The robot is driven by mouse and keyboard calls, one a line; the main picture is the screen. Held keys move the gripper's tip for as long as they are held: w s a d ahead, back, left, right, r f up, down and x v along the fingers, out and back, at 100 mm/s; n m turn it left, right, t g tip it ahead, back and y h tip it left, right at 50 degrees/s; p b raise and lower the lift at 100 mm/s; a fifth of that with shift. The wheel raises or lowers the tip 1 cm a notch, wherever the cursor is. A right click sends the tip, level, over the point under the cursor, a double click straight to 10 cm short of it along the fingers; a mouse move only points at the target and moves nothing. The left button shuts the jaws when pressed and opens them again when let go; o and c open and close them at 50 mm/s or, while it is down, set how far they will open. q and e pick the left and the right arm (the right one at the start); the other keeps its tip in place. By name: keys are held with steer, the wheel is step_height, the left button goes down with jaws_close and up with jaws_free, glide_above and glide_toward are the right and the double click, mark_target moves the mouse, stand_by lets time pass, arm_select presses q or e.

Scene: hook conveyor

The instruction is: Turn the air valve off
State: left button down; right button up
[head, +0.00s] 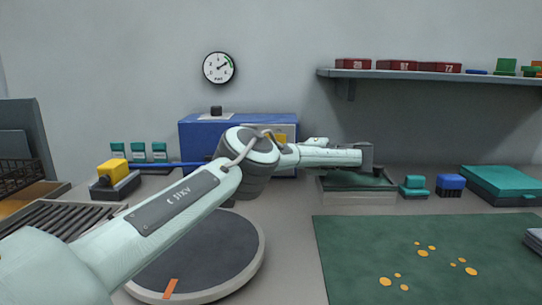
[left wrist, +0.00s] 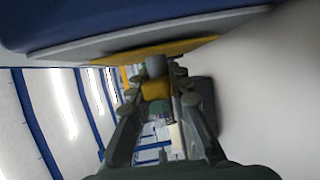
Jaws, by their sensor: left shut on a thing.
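The blue box (head: 200,130) stands against the back wall, with a pale plate and a yellow patch (head: 281,137) on its front. My left arm crosses in front of it and hides much of that front and the valve. In the left wrist view, the blue housing (left wrist: 120,25) is at the top, with a grey plate and a yellow plate under it. A grey stem (left wrist: 155,66) comes off it to the yellow valve handle (left wrist: 156,90). My left gripper (left wrist: 160,98) is shut on this handle, one finger on each side. My right gripper is in neither view.
A gauge (head: 218,68) hangs on the wall above the box. A round dark turntable (head: 205,255) lies below my arm. A green mat (head: 360,245) with orange discs covers the right. A shelf (head: 430,74) with red boxes hangs above. Small brushes stand behind the mat.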

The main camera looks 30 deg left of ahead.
arm_select(q)
steer(key=c, duration=1.4)
jaws_free()
steer(key=d, duration=0.5)
steer(key=w+d+r, duration=0.1)
steer(key=d, duration=0.1)
steer(key=shift+w+d, duration=0.1)
steer(key=shift+d, duration=0.1)
steer(key=shift+o, duration=0.4)
